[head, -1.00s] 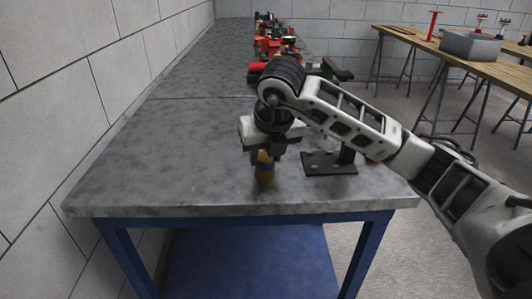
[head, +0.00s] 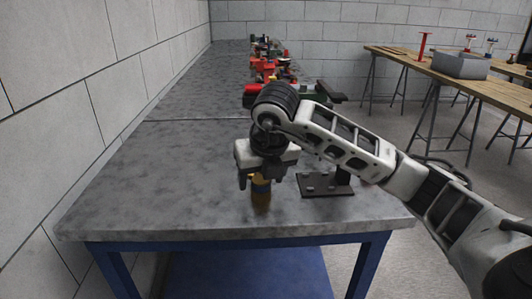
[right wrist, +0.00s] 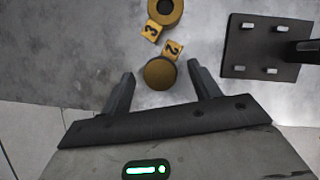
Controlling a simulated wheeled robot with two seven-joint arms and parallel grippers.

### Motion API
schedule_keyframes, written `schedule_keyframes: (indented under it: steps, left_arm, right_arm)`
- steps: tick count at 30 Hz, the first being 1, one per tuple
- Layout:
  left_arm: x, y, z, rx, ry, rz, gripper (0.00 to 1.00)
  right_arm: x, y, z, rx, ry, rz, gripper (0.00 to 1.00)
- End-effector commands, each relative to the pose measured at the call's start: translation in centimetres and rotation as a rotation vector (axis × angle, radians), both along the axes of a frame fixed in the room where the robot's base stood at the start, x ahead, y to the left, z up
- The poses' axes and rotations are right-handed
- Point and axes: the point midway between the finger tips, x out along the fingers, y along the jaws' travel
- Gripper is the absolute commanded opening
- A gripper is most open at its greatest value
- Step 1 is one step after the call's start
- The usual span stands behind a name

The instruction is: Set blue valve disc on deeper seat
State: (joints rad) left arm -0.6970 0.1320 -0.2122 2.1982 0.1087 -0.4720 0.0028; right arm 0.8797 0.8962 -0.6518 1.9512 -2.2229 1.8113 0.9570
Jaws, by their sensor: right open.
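My right gripper (head: 259,179) is open, pointing down over the near part of the grey table. In the right wrist view its fingertips (right wrist: 161,75) stand either side of a round brass top (right wrist: 160,74) by the yellow tag "2", with gaps on both sides. How the disc sits is hard to tell. A second brass seat (right wrist: 165,9) with an open hole is by the tag "3". My left gripper is out of view.
A dark plate (head: 325,186) with several pale pegs and an upright post lies right of the gripper. Red and dark parts (head: 272,70) crowd the table's far end. The table left of the gripper is clear. A wooden bench with a grey bin (head: 461,65) stands back right.

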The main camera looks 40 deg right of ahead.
Motion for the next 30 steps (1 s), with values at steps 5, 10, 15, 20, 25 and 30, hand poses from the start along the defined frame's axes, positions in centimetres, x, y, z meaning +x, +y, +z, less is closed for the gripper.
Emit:
schedule_keyframes:
  steps: [5, 10, 15, 20, 25, 30]
  left_arm:
    - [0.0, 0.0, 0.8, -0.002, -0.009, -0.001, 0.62]
    - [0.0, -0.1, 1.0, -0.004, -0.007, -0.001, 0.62]
    - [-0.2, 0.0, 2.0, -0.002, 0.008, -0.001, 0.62]
    - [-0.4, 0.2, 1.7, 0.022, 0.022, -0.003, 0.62]
    - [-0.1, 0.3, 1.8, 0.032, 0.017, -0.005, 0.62]
    - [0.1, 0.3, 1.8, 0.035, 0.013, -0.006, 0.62]
  right_arm:
    - [-1.1, 0.4, 3.4, 0.001, -0.01, 0.002, 0.62]
    - [-2.8, 0.9, 7.4, 0.0, -0.011, 0.003, 0.62]
    - [-4.3, 1.2, 11.4, -0.004, -0.01, 0.0, 0.62]
    - [-5.3, 1.6, 13.6, -0.002, -0.007, 0.0, 0.62]
    - [-5.9, 1.8, 14.6, -0.001, -0.004, -0.001, 0.62]
    - [-6.0, 1.8, 14.7, 0.0, -0.002, 0.0, 0.62]
